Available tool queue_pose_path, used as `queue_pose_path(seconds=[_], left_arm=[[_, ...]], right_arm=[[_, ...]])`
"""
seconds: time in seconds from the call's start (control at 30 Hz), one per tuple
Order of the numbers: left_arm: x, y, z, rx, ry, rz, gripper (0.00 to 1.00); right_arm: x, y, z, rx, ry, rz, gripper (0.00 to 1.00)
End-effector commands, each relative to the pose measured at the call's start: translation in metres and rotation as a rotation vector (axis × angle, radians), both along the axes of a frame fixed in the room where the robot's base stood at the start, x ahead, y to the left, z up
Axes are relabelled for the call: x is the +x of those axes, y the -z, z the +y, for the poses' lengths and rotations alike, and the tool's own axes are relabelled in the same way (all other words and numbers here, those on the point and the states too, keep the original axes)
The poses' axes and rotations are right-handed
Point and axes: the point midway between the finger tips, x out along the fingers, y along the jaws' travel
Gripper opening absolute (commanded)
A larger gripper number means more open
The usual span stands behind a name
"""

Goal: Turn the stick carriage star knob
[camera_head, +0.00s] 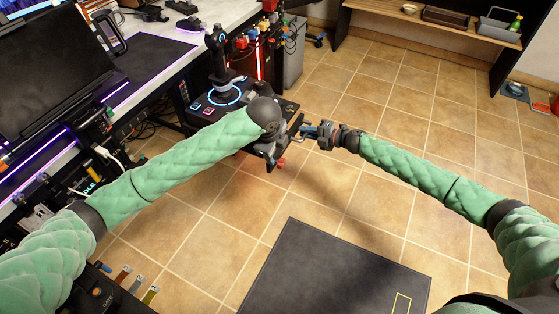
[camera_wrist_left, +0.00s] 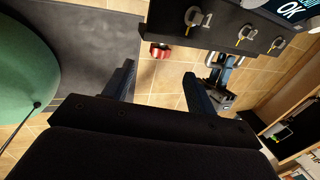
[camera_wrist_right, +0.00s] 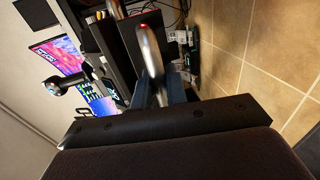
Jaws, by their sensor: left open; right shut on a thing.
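The joystick (camera_head: 220,75) stands on its black carriage with a lit blue ring, beside the desk. A small red knob (camera_head: 281,163) shows at the carriage's near right edge, and the left wrist view shows it (camera_wrist_left: 160,51) just beyond and between my left fingertips. Its star shape is too small to make out. My left gripper (camera_head: 276,150) is open around empty space, partly hidden by its own wrist in the head view. My right gripper (camera_head: 308,131) is shut on a silver bar-like handle (camera_wrist_right: 151,52) at the carriage's right side.
The desk (camera_head: 160,45) with a dark monitor stands at the left. A shelf (camera_head: 440,20) with trays is at the far right.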

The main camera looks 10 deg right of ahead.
Motion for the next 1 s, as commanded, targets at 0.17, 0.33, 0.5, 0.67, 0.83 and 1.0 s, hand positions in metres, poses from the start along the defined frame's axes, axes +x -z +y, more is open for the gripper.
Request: queue_pose_path(seconds=[0.17, 0.33, 0.5, 0.67, 0.83, 1.0], left_arm=[[0.008, 0.031, -0.005, 0.0, -0.001, 0.001, 0.57], [0.015, 0.057, -0.011, -0.001, -0.002, 0.0, 0.57], [0.021, 0.076, -0.014, -0.001, -0.001, -0.001, 0.57], [0.023, 0.085, -0.015, 0.0, 0.0, -0.002, 0.57], [0.023, 0.087, -0.016, 0.0, 0.0, -0.002, 0.57], [0.023, 0.087, -0.016, 0.0, 0.0, -0.002, 0.51]], right_arm=[[0.002, -0.004, 0.0, 0.002, 0.001, -0.004, 0.0], [0.002, -0.004, 0.0, 0.002, 0.001, -0.004, 0.0], [0.001, -0.004, 0.0, 0.002, 0.001, -0.004, 0.0], [0.002, -0.004, 0.0, 0.002, 0.001, -0.004, 0.0], [0.002, -0.004, 0.0, 0.002, 0.001, -0.004, 0.0], [0.002, -0.004, 0.0, 0.002, 0.001, -0.004, 0.0]])
